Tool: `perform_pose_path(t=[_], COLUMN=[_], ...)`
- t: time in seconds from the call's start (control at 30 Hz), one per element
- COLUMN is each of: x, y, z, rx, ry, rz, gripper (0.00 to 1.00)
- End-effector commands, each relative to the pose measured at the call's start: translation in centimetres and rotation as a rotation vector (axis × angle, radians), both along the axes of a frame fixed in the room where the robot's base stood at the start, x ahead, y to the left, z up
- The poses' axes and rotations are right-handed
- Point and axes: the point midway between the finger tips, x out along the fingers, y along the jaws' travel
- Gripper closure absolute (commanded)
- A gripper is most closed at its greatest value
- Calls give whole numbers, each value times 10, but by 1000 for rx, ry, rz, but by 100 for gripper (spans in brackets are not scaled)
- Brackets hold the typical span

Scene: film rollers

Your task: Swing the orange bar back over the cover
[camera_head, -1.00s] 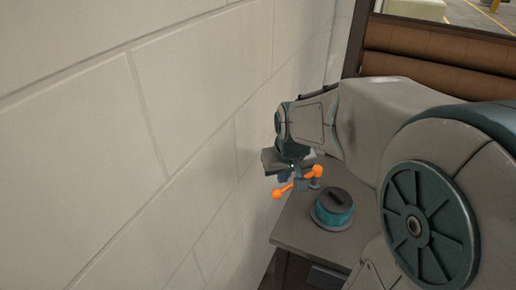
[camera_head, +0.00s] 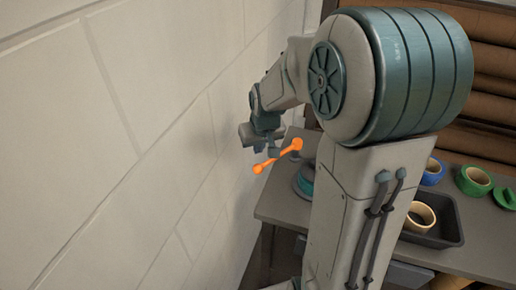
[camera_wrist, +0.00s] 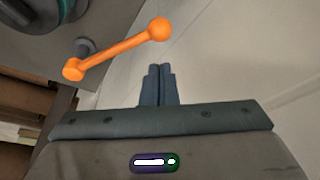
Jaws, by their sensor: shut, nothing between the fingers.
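The grey table (camera_head: 272,208) carries a dark tray (camera_head: 440,238) with a tape roll, and blue and green rolls (camera_head: 474,180) to the right. The pale block wall (camera_head: 130,150) stands close on the left of my gripper.

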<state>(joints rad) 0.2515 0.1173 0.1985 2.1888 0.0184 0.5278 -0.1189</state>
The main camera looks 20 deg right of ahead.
Motion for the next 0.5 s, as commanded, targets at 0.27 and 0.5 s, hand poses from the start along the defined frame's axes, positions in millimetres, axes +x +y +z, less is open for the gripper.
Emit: perform_pose_path(t=[0.27, 0.5], x=[14, 22], y=[1, 2], z=[-46, -70], rx=[0, 0], ry=[5, 2], rz=[3, 3], gripper=[100, 100])
